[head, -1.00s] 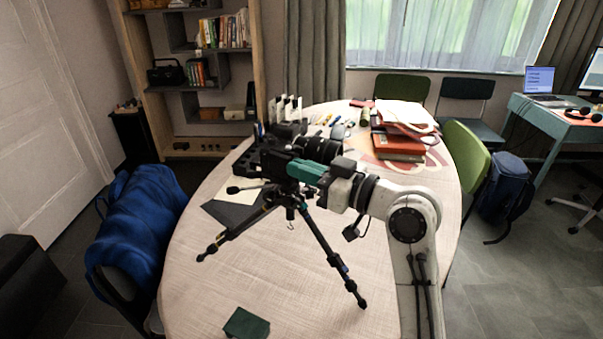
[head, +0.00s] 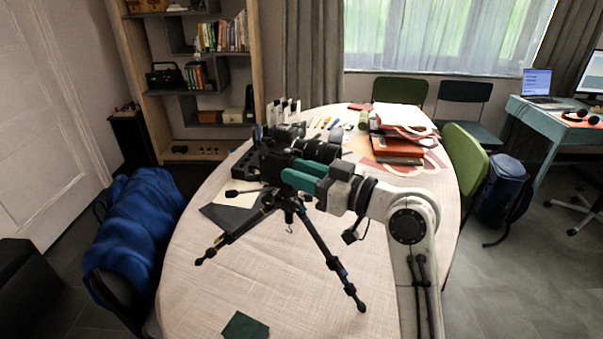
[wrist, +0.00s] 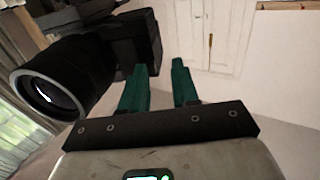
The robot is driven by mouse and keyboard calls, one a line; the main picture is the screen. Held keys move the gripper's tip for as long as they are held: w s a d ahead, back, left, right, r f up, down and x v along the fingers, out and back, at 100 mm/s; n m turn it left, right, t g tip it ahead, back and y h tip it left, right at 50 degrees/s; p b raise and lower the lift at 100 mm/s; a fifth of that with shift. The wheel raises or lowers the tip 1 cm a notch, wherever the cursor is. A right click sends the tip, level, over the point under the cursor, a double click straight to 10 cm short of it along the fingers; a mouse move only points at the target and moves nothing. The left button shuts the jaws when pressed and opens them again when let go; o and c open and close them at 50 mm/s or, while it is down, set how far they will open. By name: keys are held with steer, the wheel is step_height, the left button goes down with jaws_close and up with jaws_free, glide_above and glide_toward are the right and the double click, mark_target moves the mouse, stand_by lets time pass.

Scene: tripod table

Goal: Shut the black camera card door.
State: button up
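The black camera (head: 271,155) stands on a tripod (head: 235,234) on the table, with its lens (head: 319,148) pointing to the right. In the wrist view the camera body (wrist: 135,38) and its big lens (wrist: 62,82) fill the upper left. My gripper (head: 291,169) comes from the right and its green fingers are close to the near side of the camera. In the wrist view my gripper (wrist: 159,66) shows two fingers apart with nothing between them; the left one overlaps the camera body's edge. I cannot tell contact. I cannot make out the card door.
Tripod legs spread across the pale round table (head: 300,285). A dark green cloth or pad (head: 245,325) lies at the near edge. Red books (head: 397,150) and a bag lie at the far right. The near tabletop is mostly clear.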

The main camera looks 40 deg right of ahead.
steer(key=b+v, duration=0.1)
steer(key=v, duration=0.9)
steer(key=shift+s+d+b, duration=0.15)
steer(key=shift+s+b, duration=0.15)
steer(key=shift+s, duration=0.1)
steer(key=s+a+f+m+g+h+p, duration=0.1)
steer(key=s+a+f+g, duration=0.15)
steer(key=f, duration=0.45)
steer(key=s+a+f+m+g+h, duration=0.1)
steer(key=f+g, duration=0.2)
steer(key=f, duration=0.5)
steer(key=s+a+f+m+g+h+p, duration=0.1)
steer(key=s+a+f+g, duration=0.15)
steer(key=f, duration=0.45)
steer(key=s+f+m+g+h, duration=0.1)
steer(key=s+f+g+h, duration=0.1)
steer(key=s+f, duration=0.3)
steer(key=s+f+m+g+h, duration=0.1)
steer(key=s+f+g, duration=0.4)
steer(key=s, duration=0.6)
steer(key=shift+s+a+f+g+h, duration=0.2)
steer(key=shift+s+f+g+h, duration=0.15)
steer(key=shift+f+h, duration=0.4)
steer(key=shift+f, duration=0.1)
